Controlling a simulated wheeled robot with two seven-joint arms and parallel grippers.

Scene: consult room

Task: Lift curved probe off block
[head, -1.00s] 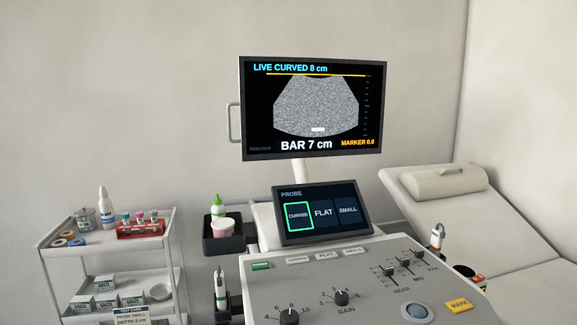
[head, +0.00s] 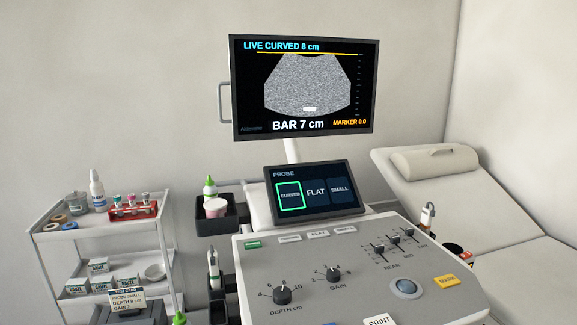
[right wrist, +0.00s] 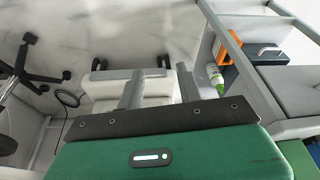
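I cannot make out the curved probe resting on a block in either view. The monitor (head: 303,86) reads LIVE CURVED 8 cm and BAR 7 cm, with a small white bar low in the grey fan. The touch panel (head: 315,192) has CURVED outlined in green. A pale probe-like handle (head: 427,214) stands at the cart's right side, and another (head: 213,262) at its left; their types cannot be told. My right gripper (right wrist: 159,80) shows two grey fingers apart, with no held object visible between them. My left gripper is not in view.
The console (head: 350,270) carries knobs, sliders and a trackball. A wheeled shelf (head: 100,231) with supplies and a test card (head: 127,299) stands left. An exam couch (head: 425,195) is at right. The right wrist view shows a chair base (right wrist: 30,72) and a green-capped bottle (right wrist: 215,78).

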